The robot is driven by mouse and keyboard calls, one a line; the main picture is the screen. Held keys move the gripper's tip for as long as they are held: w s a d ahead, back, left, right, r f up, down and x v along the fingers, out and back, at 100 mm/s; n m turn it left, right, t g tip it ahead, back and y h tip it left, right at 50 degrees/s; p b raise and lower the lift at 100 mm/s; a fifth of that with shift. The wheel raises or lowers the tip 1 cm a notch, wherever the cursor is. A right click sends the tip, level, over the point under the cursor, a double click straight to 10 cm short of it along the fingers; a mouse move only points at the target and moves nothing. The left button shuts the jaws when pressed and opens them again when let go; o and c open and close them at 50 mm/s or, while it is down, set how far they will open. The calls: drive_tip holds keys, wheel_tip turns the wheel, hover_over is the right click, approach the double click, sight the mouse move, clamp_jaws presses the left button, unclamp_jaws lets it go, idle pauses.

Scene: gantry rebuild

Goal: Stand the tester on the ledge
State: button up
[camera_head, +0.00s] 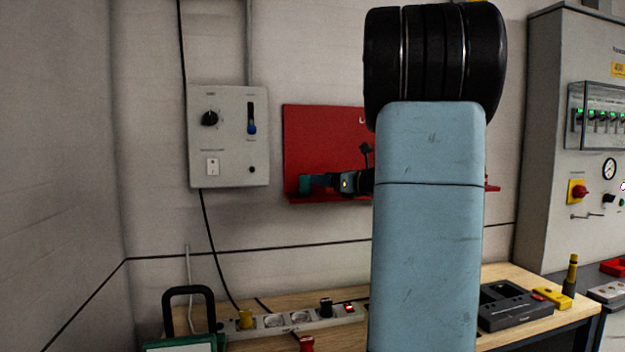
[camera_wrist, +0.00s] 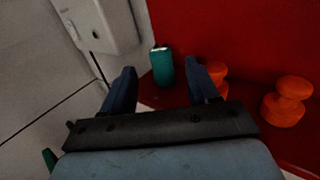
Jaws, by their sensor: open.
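The tester, which I take to be the teal block (camera_wrist: 163,68), stands upright on the red ledge (camera_wrist: 243,98) near its left end in the wrist view. In the head view the teal tester (camera_head: 304,184) shows just above the ledge (camera_head: 318,199), at the tip of my gripper (camera_head: 322,181). My gripper (camera_wrist: 161,68) is open, with one finger on each side of the tester. The tester appears slightly beyond the fingertips, with gaps at both sides. My arm hides the right part of the ledge in the head view.
Orange spool-shaped pieces (camera_wrist: 287,100) stand on the ledge, one close behind the right finger. A grey control box (camera_head: 229,135) hangs on the wall to the left. A workbench (camera_head: 270,304) below holds a power strip (camera_head: 300,319) and a dark device (camera_head: 512,307).

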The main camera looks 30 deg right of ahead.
drive_tip(key=v, duration=0.6)
drive_tip(key=s+a+f+n+g, duration=0.25)
drive_tip(key=a+n, duration=0.25)
drive_tip(key=a, duration=0.3)
drive_tip(key=s+a+f+n+g+y, duration=0.1)
drive_tip(key=s+a+f+n+g, duration=0.2)
drive_tip(key=a, duration=0.4)
drive_tip(key=s+a+f+n+g, duration=0.2)
drive_tip(key=s+a+n+g, duration=0.1)
drive_tip(key=a+n, duration=0.4)
drive_tip(key=s+a+f+n+g+h, duration=0.1)
drive_tip(key=s+a+f+n+h, duration=0.1)
drive_tip(key=s+n, duration=0.5)
drive_tip(key=s+a+f+n+g+h, duration=0.1)
drive_tip(key=s+a+f+n+h, duration=0.1)
drive_tip(key=s+f+n+h, duration=0.3)
drive_tip(key=shift+s+a+f+n+g, duration=0.3)
drive_tip(key=shift+s+n, duration=1.35)
drive_tip(key=shift+n, duration=0.75)
